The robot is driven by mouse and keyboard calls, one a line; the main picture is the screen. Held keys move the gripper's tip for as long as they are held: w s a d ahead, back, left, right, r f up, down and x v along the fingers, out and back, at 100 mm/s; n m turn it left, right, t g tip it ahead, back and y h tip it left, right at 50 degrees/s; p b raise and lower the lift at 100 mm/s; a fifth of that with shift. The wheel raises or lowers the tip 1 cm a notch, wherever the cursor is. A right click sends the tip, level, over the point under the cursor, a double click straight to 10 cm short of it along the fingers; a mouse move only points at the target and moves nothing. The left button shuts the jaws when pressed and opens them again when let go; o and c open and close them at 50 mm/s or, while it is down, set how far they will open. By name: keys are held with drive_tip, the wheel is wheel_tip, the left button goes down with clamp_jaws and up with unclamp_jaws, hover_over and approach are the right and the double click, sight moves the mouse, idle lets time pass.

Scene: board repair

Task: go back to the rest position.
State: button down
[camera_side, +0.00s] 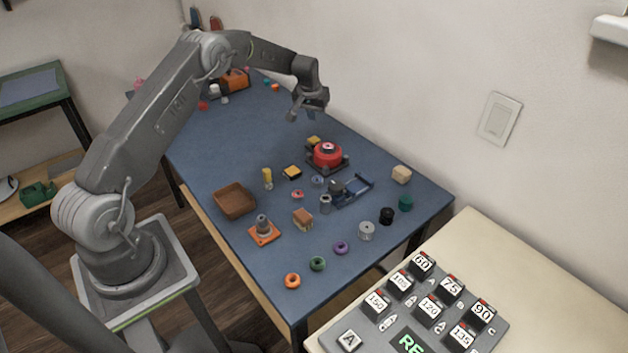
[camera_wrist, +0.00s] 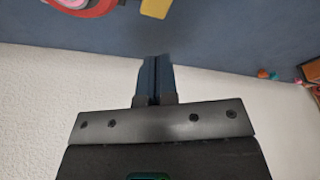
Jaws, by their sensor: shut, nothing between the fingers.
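My gripper (camera_side: 310,113) hangs above the far half of the blue table (camera_side: 240,133), near the wall side, with nothing under it but bare tabletop. In the wrist view its two dark blue fingers (camera_wrist: 154,75) are pressed together and hold nothing. A red round part on a dark base (camera_side: 327,154) stands on the table nearer the camera than my gripper. Part of it shows at the top left of the wrist view (camera_wrist: 88,6). A yellow block (camera_side: 314,140) sits just beside it and also shows in the wrist view (camera_wrist: 155,8).
A brown tray (camera_side: 234,200), an orange-based part (camera_side: 264,232), a blue fixture (camera_side: 356,189) and several small rings and spools crowd the table's near half. An orange box (camera_side: 235,81) stands at the far end. The white wall runs close along the right edge.

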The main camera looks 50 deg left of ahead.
drive_tip(key=shift+r, duration=0.15)
drive_tip(key=s+d+r+m, duration=0.1)
drive_tip(key=s+d+r, duration=0.45)
drive_tip(key=r, duration=0.25)
drive_tip(key=s+d+r+m+t, duration=0.1)
drive_tip(key=s+d+r, duration=0.3)
drive_tip(key=d+r, duration=0.3)
drive_tip(key=s+d+r+m, duration=0.1)
drive_tip(key=s+d+r, duration=0.4)
drive_tip(key=r, duration=0.3)
drive_tip(key=s+d+m, duration=0.1)
drive_tip(key=s+d, duration=0.4)
drive_tip(key=s, duration=0.7)
drive_tip(key=s+d+m+t+h, duration=0.1)
drive_tip(key=s+d, duration=0.3)
drive_tip(key=s, duration=0.9)
drive_tip(key=shift+d+m+t+h, duration=0.3)
drive_tip(key=shift+d+m, duration=0.05)
drive_tip(key=shift+m, duration=0.15)
